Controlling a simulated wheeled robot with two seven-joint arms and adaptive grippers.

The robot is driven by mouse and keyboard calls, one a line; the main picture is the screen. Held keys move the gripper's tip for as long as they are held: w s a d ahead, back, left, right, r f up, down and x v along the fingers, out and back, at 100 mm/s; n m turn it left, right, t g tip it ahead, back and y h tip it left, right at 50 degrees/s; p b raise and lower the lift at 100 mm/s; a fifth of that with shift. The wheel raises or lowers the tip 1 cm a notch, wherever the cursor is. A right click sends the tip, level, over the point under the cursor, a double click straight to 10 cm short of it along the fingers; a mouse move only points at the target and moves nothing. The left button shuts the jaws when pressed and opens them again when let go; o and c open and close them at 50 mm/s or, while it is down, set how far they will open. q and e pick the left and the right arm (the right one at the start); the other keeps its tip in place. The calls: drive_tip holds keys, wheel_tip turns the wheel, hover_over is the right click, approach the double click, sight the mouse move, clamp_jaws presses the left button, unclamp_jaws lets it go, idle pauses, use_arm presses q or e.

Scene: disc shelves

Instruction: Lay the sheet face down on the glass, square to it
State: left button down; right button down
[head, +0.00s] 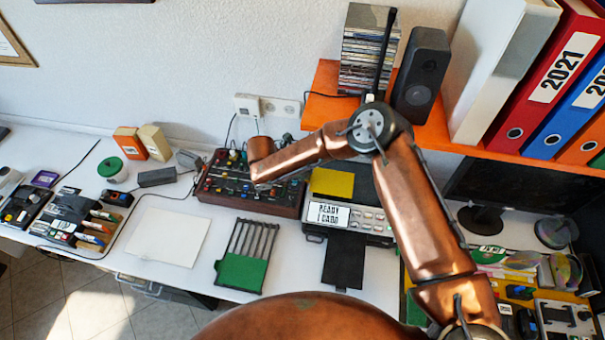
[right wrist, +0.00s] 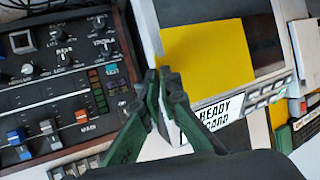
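A plain yellow sheet (head: 333,183) lies on the dark top of the machine (head: 377,226) whose display reads "READY 1 CARD". The right wrist view shows the yellow sheet (right wrist: 208,58) flat, with dark glass (right wrist: 245,29) bare beyond it and to its right. Its edges run roughly with the machine's edges; I cannot tell if it is exactly square. No print shows on its upper side. My right gripper (right wrist: 158,76) has its green fingers' dark tips together, beside the sheet's left edge in that view. No held thing shows between them. My left gripper is not in view.
A mixing console (head: 225,186) stands just left of the machine. An orange shelf (head: 325,105) with a speaker (head: 421,75) and binders overhangs the right side. A green slotted holder (head: 242,272) and a white flat rectangle (head: 160,238) lie on the table to the left.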

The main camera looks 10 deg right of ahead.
drive_tip(key=shift+f+b, duration=0.4)
drive_tip(key=shift+f, duration=0.35)
drive_tip(key=shift+f, duration=0.45)
drive_tip(key=c, duration=2.1)
unclamp_jaws()
drive_tip(key=v, duration=1.2)
